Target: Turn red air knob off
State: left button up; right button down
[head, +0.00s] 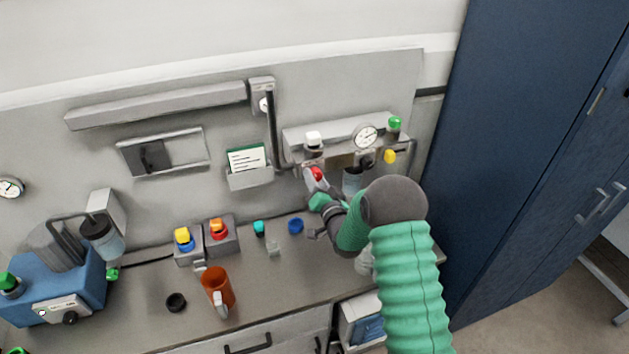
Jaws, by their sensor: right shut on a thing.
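The red air knob (317,172) sits on the underside of the grey air unit on the back panel, right of the middle of the head view. My right arm comes up from the lower right in green sleeving. My right gripper (316,182) is at the red knob and shut on it. The fingers and wrist partly cover the knob, so its exact angle is hard to tell. My left gripper is not in view.
The air unit also has a round gauge (365,137), a green knob (395,123) and a yellow knob (389,156). A blue cabinet (530,130) bounds the right side.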

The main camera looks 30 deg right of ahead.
jog(key=n+b, duration=0.1)
jog(key=b, duration=0.1)
jog(key=n+b, duration=0.1)
jog(key=n, duration=0.1)
jog(key=shift+d+f+b, duration=0.15)
jog(key=shift+d+b, duration=0.1)
jog(key=shift+b, duration=0.15)
jog(key=shift+n+b, duration=1.05)
jog(key=shift+n, duration=0.05)
jog(key=shift+r, duration=0.25)
jog(key=shift+r+n, duration=0.1)
jog(key=shift+n, duration=0.2)
jog(key=c, duration=1.2)
grip_release()
jog(key=shift+c, duration=0.2)
jog(key=shift+o, duration=1.4)
jog(key=shift+s, duration=0.15)
jog(key=shift+o, duration=0.3)
jog(key=shift+s, duration=0.1)
